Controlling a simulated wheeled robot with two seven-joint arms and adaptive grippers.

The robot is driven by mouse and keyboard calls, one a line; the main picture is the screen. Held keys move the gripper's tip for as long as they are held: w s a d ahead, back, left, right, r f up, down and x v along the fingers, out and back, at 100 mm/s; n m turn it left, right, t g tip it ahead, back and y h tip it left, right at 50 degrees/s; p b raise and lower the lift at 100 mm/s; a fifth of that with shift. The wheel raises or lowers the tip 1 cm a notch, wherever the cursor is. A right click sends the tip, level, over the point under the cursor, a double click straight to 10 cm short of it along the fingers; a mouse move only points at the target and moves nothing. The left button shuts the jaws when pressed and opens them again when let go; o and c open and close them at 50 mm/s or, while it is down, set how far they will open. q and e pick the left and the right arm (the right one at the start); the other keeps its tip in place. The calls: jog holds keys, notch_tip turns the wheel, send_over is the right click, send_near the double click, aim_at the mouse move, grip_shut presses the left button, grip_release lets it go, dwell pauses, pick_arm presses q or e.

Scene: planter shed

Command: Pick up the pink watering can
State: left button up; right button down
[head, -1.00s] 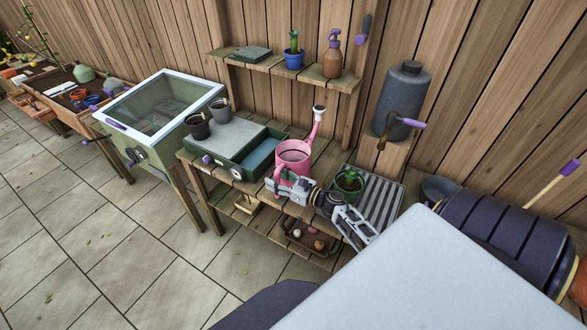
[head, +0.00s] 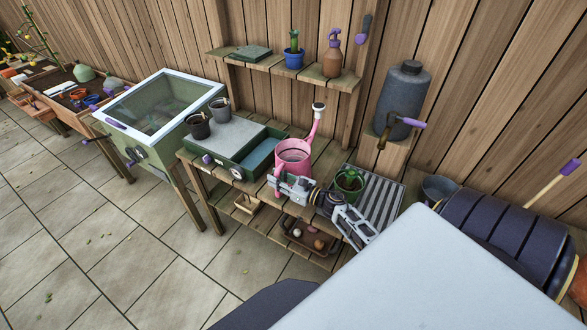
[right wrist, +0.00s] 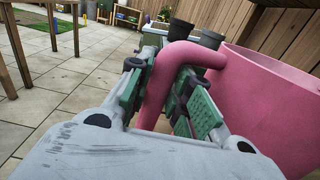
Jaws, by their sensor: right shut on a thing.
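The pink watering can (head: 294,151) is upright over the wooden bench, its spout pointing up toward the wall. I cannot tell for sure whether its base touches the bench top. My right gripper (head: 276,184) is at the can's near side, shut on its handle. In the right wrist view, the pink handle (right wrist: 158,90) passes between the two green-padded fingers of my right gripper (right wrist: 165,95), and the can's body (right wrist: 265,105) fills the right side. My left gripper is not in view.
A green tray box (head: 233,165) with two dark pots (head: 219,110) stands left of the can. A green pot with a plant (head: 348,184) and a slatted tray (head: 379,200) are right of it. A shelf (head: 290,68) with small items hangs above. A lower shelf holds a brown tray (head: 311,236).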

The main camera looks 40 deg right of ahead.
jog(key=shift+w+r, duration=0.1)
jog(key=shift+r, duration=0.1)
jog(key=shift+a+r, duration=0.15)
jog(key=shift+r, duration=0.25)
dwell(0.4)
jog(key=shift+r, duration=3.05)
jog(key=s+a, duration=0.3)
jog(key=a, duration=0.6)
jog(key=s+a+b, duration=0.1)
jog(key=s+a, duration=0.3)
jog(key=a, duration=0.5)
jog(key=shift+s, duration=0.3)
